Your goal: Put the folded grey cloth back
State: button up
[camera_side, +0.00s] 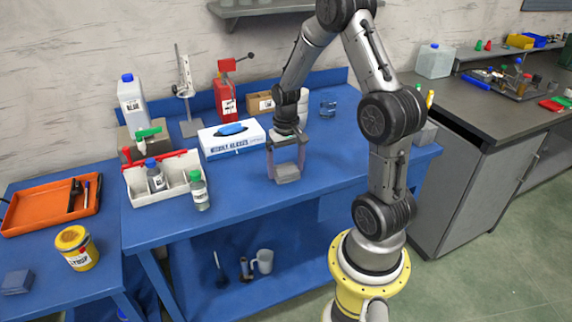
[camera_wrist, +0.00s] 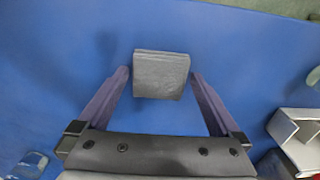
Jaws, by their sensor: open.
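The folded grey cloth (camera_wrist: 161,75) is a small, thick square pad lying on the blue table. It also shows in the side view (camera_side: 286,174), near the middle of the table top. My gripper (camera_wrist: 159,74) points down at the cloth and is open. Its fingertips are on the left and right sides of the cloth, with a narrow gap visible at each side in the wrist view. In the side view my gripper (camera_side: 287,168) is low over the table around the cloth. Whether the fingertips touch the table I cannot tell.
A glove box (camera_side: 228,142) stands just left of my gripper. A white divided caddy (camera_side: 140,185) with bottles is farther left, with a green-capped bottle (camera_side: 199,191) beside it. A small glass (camera_side: 328,108) stands behind. The table's front right is clear.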

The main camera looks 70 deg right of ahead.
aim_at(286, 169)
notch_tip(286, 169, up, 12)
jog(key=s+a+r+n+t+h, duration=0.1)
jog(key=a+r+n, duration=0.1)
jog(key=a+r, duration=0.3)
jog(key=s+a+r+n+t, duration=0.2)
jog(key=a, duration=0.6)
jog(key=s+a+r+n+t+y, duration=0.1)
jog(key=s+a+n+t, duration=0.1)
jog(key=s+a+n, duration=0.3)
jog(key=s+a, duration=0.3)
jog(key=shift+a+t, duration=0.3)
jog(key=shift+a, duration=0.05)
